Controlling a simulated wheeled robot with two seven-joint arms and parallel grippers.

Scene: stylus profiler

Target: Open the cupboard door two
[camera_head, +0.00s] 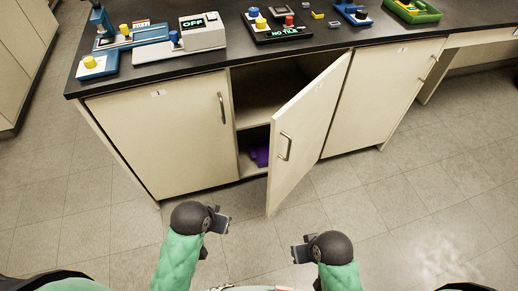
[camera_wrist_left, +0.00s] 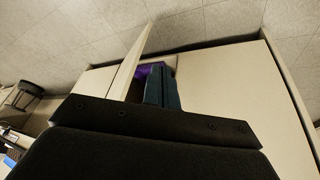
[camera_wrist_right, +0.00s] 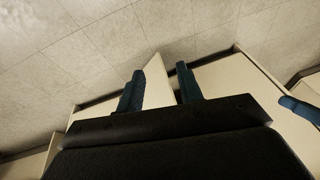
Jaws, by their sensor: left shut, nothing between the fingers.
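The middle cupboard door (camera_head: 310,130), between the door marked 1 and the right door, stands swung well out. Its small label is too small to read. Its bar handle (camera_head: 285,147) is on the outer face near the free edge, with no gripper on it. The open cupboard shows a shelf (camera_head: 253,115) and a purple thing (camera_head: 260,153) below; the purple thing also shows in the left wrist view (camera_wrist_left: 150,70). My left gripper (camera_head: 222,221) is shut and empty, left of the door's lower edge. My right gripper (camera_head: 298,253) is open and empty, below and right of it.
The closed left door (camera_head: 160,130) and closed right door (camera_head: 375,95) flank the opening. The dark worktop (camera_head: 240,62) above carries several devices, including a box reading OFF (camera_head: 195,32) and a black unit reading NO TILE (camera_head: 278,28). The tiled floor (camera_head: 420,200) is clear at right.

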